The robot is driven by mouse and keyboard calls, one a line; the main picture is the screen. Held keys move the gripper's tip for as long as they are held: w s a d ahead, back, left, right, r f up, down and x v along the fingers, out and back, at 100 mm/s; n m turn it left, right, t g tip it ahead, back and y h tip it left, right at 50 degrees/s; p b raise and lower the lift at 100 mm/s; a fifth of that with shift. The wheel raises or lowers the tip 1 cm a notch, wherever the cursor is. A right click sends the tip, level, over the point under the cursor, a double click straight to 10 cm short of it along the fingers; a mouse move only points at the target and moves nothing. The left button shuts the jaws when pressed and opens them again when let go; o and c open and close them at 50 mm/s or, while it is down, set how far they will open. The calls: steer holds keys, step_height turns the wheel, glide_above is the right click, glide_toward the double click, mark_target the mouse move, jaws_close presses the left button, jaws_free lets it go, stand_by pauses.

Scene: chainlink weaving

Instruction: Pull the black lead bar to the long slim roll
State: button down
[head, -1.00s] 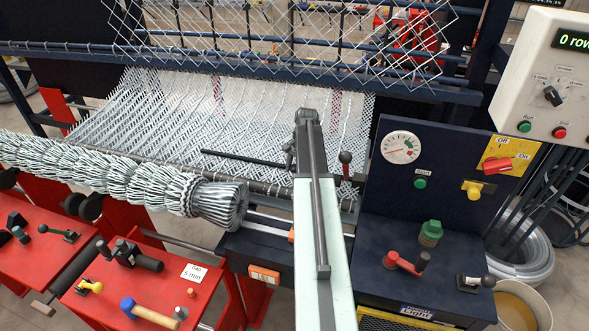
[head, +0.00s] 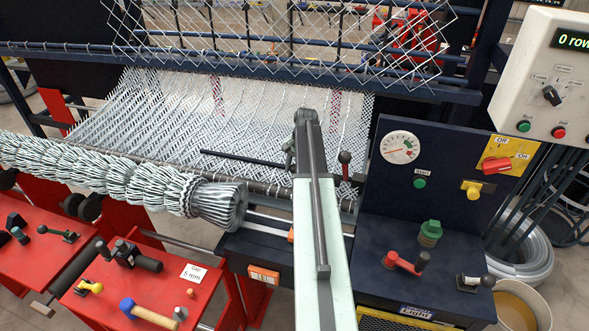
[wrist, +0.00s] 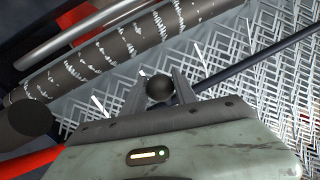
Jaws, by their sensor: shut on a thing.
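The black lead bar (head: 243,158) lies slanted across the woven wire mesh in the head view, and its right end passes behind my arm. In the wrist view the bar (wrist: 255,60) runs from the upper right down to my gripper. My gripper (wrist: 158,85) is shut on the bar's end, with a dark round knob (wrist: 160,88) between its two fingers. In the head view my gripper (head: 290,158) is mostly hidden by my arm. The long slim roll (wrist: 110,50), dark with white wire marks, lies in the wrist view's upper left, apart from my gripper.
The wire mesh (head: 200,115) spreads around the bar. A thick bundled wire roll (head: 130,180) lies at the front left. A dark control cabinet (head: 400,215) with a gauge stands further right.

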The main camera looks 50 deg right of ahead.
steer(key=shift+w+a, duration=0.15)
steer(key=shift+w, duration=0.05)
steer(key=s+a, duration=0.1)
steer(key=a, duration=0.1)
steer(key=s+a, duration=0.1)
steer(key=a, duration=0.2)
steer(key=s+a, duration=0.2)
steer(key=a, duration=0.1)
steer(key=shift+s+f+b, duration=0.1)
steer(key=shift+f+b, duration=0.3)
steer(key=shift+d, duration=0.1)
steer(key=c, duration=1)
jaws_free()
step_height(320, 180, up, 8)
steer(key=s+p, duration=0.1)
steer(key=p, duration=0.6)
steer(key=shift+s+d+p, duration=0.25)
steer(key=shift+p, duration=0.1)
